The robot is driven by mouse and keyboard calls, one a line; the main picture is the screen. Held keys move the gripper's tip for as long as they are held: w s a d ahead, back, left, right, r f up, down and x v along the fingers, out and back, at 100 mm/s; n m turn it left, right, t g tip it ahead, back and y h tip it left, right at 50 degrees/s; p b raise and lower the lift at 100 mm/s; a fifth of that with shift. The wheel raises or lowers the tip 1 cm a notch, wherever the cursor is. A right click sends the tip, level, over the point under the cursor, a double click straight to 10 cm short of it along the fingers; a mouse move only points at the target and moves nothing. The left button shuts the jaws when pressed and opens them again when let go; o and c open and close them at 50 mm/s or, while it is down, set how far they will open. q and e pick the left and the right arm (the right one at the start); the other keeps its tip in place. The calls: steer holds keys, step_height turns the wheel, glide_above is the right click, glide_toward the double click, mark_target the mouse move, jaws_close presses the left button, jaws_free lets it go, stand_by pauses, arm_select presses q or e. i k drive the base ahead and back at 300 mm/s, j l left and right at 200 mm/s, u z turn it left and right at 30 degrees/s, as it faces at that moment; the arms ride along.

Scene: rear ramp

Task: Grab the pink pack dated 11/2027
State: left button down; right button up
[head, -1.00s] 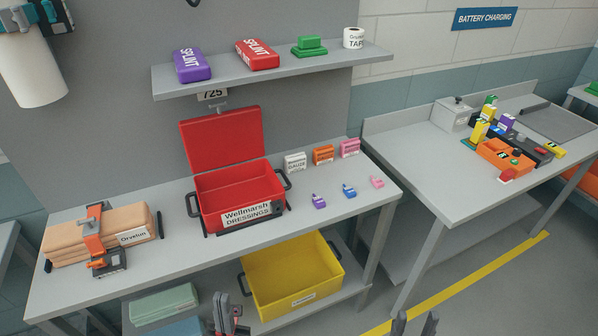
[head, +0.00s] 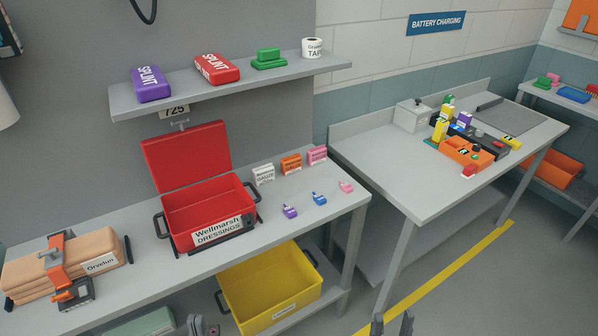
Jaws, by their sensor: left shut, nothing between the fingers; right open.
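A pink pack (head: 317,155) with a white label stands at the back right of the grey bench (head: 335,205), beside an orange pack (head: 291,164) and a white gauze pack (head: 263,174). The print on the pink pack is too small to read, so no date shows. My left gripper (head: 203,326) is shut and empty at the bottom edge, well in front of the packs. My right gripper (head: 392,325) is open and empty at the bottom edge, right of the bench, far from the packs.
An open red Wellmarsh Dressings box (head: 180,230) stands on the bench. A yellow bin (head: 230,285) sits on the shelf below. A wall shelf (head: 190,97) hangs above.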

mark_target(315, 156)
steer(key=i+u, duration=0.4)
steer(key=i+l+u, duration=0.3)
steer(key=i+u, duration=0.15)
